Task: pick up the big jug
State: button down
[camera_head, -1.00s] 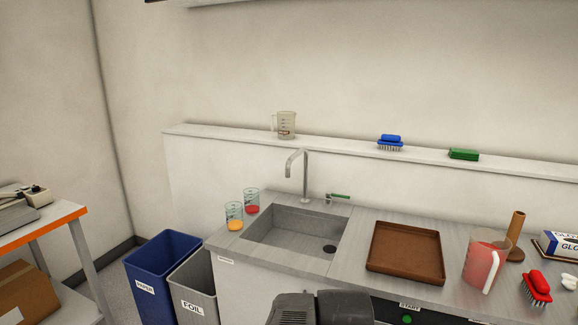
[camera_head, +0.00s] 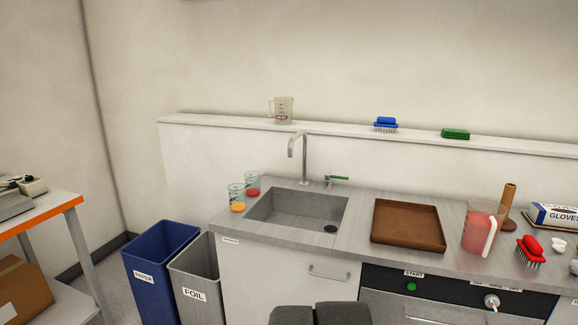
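A big jug (camera_head: 481,226) with red liquid and a pale handle stands upright on the counter at the right, beside the brown tray. A smaller clear jug (camera_head: 284,111) with a handle stands on the ledge behind the sink. The dark grey part at the bottom edge is mine. My gripper's fingers do not show in this view.
The sink (camera_head: 262,218) with its tap (camera_head: 304,160) has two small beakers (camera_head: 237,198) at its left. A brown tray (camera_head: 380,237), a brown cylinder (camera_head: 507,205), a red brush (camera_head: 530,250) and a gloves box (camera_head: 553,215) share the counter. Bins (camera_head: 160,262) stand left.

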aim_at(485, 218)
jog(key=i+j, duration=0.1)
jog(key=j, duration=0.45)
jog(key=k, duration=0.2)
jog(key=k+j+z, duration=0.15)
jog(key=z, duration=1.4)
jog(key=k+l, duration=0.05)
